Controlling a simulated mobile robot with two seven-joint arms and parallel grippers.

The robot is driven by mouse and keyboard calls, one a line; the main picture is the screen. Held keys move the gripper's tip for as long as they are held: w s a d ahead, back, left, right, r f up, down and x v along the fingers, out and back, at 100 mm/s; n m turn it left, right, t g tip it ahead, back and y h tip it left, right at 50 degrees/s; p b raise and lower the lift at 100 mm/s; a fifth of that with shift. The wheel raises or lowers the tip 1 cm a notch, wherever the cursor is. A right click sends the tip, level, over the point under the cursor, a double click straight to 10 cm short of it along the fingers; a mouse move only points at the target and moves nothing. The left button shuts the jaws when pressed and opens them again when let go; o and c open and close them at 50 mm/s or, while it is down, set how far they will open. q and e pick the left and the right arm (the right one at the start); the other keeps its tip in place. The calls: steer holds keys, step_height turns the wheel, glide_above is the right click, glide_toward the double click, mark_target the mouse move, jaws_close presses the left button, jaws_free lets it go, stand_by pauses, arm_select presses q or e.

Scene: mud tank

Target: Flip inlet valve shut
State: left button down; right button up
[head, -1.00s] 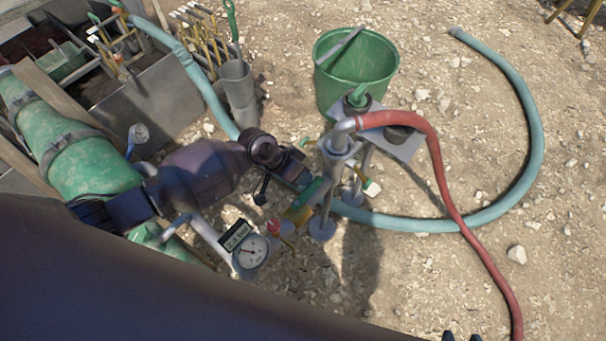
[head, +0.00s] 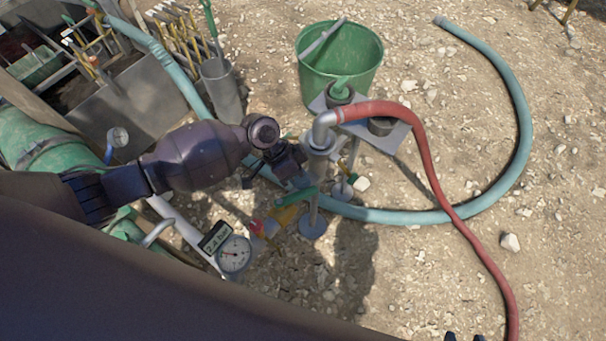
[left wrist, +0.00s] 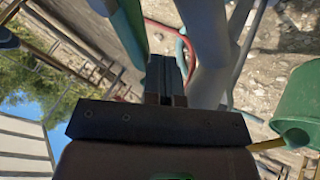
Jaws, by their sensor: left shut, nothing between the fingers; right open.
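Low on the metal pipe stand (head: 318,160) sits a yellow valve body (head: 284,217) with a green lever (head: 297,197). A small red handle (head: 262,229) is beside it, near the pressure gauge (head: 234,254). I cannot tell for sure which handle is the inlet valve's. My left gripper (head: 297,181) is shut and empty, just above the green lever and close to the stand; contact is unclear. The left wrist view shows its shut fingers (left wrist: 161,75) beside a grey pipe (left wrist: 205,55). My right gripper (head: 463,337) barely shows at the bottom edge, fingertips apart.
A red hose (head: 428,155) leaves the stand's top and runs down right. A blue hose (head: 525,130) curves around on the ground. A green bucket (head: 340,75) stands behind. A grey tool tube (head: 222,92) is back left. Gravel is open at right.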

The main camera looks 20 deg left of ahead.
mark_target(310, 195)
arm_select(q)
steer(key=shift+s+d, duration=0.55)
steer(key=shift+d, duration=0.25)
steer(key=shift+s+d+m+g, duration=0.2)
steer(key=shift+m+g, duration=0.2)
steer(key=shift+m, duration=0.2)
steer(key=shift+s+d, duration=0.35)
steer(key=shift+s, duration=0.1)
steer(key=shift+s+d+m+g+y, duration=0.35)
steer(key=shift+m+g, duration=0.25)
steer(key=shift+m, duration=0.4)
steer(key=shift+s+d+m+g+y, duration=0.15)
steer(key=shift+s+m+g+y, duration=0.2)
steer(key=shift+s+m, duration=0.35)
steer(key=shift+s+d+m+g+y, duration=0.2)
steer(key=shift+s+m+g, duration=0.35)
steer(key=shift+m, duration=0.25)
arm_select(e)
steer(key=shift+s, duration=0.15)
arm_select(q)
steer(key=shift+s, duration=0.15)
arm_select(e)
steer(key=shift+f, duration=0.2)
